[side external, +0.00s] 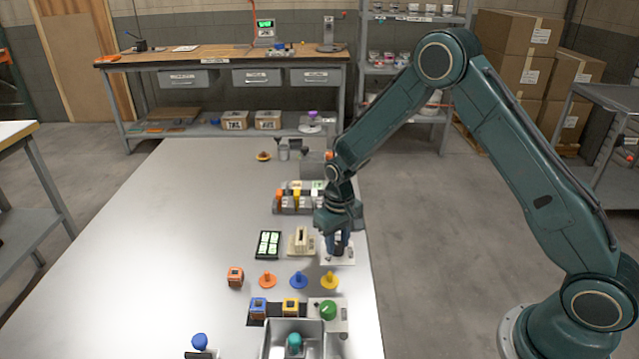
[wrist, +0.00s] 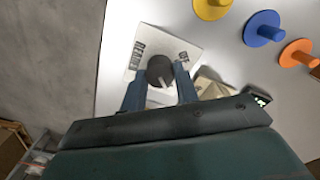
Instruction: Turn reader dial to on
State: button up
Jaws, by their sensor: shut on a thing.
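The reader dial (wrist: 160,70) is a dark round knob with a pale pointer mark, on a white plate (wrist: 190,50) with printed black labels. In the side external view the plate (side external: 345,261) lies near the table's right edge, and the dial is mostly hidden by my gripper. My gripper (side external: 338,243) points down over the plate. In the wrist view its two blue-grey fingers (wrist: 158,90) are on either side of the dial, shut on it. The pale mark points toward the lower part of the wrist picture. I cannot read the labels.
A beige reader block (side external: 301,240) and a green-lit panel (side external: 267,244) stand left of the plate. Orange (side external: 267,280), blue (side external: 298,280) and yellow (side external: 330,281) pegged discs lie in front. A rack (side external: 290,205) stands behind. The table's left side is clear.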

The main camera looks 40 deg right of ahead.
aim_at(337, 245)
jog(key=shift+m, duration=0.3)
jog(key=o, duration=1)
jog(key=shift+r, duration=0.1)
jog(key=shift+r, duration=6.85)
